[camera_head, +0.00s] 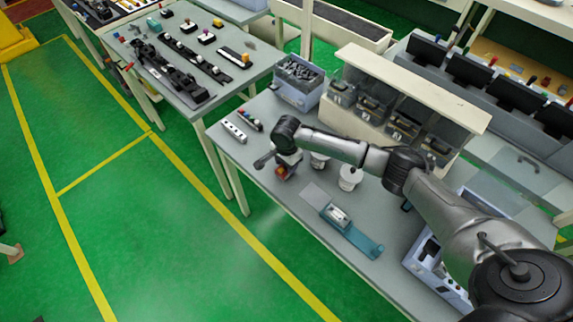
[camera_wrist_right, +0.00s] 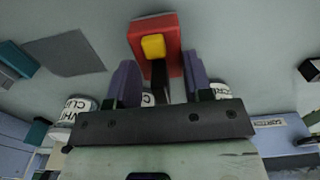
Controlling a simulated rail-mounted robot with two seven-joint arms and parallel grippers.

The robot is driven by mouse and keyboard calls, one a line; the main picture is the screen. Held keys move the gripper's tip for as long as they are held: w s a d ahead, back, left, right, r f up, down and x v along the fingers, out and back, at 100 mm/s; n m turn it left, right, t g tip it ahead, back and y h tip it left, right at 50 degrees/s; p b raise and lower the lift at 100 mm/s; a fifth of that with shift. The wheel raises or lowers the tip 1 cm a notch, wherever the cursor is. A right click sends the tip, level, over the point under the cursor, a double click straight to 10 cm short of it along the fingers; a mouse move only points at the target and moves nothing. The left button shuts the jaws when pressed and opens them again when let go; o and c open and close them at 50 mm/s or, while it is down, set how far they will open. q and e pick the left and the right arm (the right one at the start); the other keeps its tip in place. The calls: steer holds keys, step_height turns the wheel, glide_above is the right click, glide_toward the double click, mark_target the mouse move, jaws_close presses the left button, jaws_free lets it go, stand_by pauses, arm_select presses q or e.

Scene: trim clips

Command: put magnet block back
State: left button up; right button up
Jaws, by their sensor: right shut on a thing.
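The magnet block is a red block with a yellow patch (camera_wrist_right: 150,24) in the right wrist view. It also shows small in the head view (camera_head: 281,172), low over the left part of the workbench. My right gripper (camera_wrist_right: 160,72) is shut on the magnet block, with a purple finger on each side of a dark part of it. In the head view my right gripper (camera_head: 285,162) is partly hidden by its own wrist. I cannot tell whether the block touches the bench. My left gripper is not in view.
On the workbench (camera_head: 268,145), two white labelled cups (camera_head: 349,178) stand right of the block. A flat grey square (camera_head: 314,195) and a teal fixture (camera_head: 363,242) lie nearer the front edge. A blue bin (camera_head: 297,85), a white strip (camera_head: 234,131) and clear drawers (camera_head: 372,100) stand behind.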

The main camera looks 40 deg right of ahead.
steer(key=shift+f, duration=0.35)
steer(key=o, duration=1.1)
steer(key=shift+f, duration=0.15)
steer(key=shift+c, duration=0.2)
step_height(320, 180, up, 12)
steer(key=shift+r+p, duration=0.15)
steer(key=shift+p, duration=0.55)
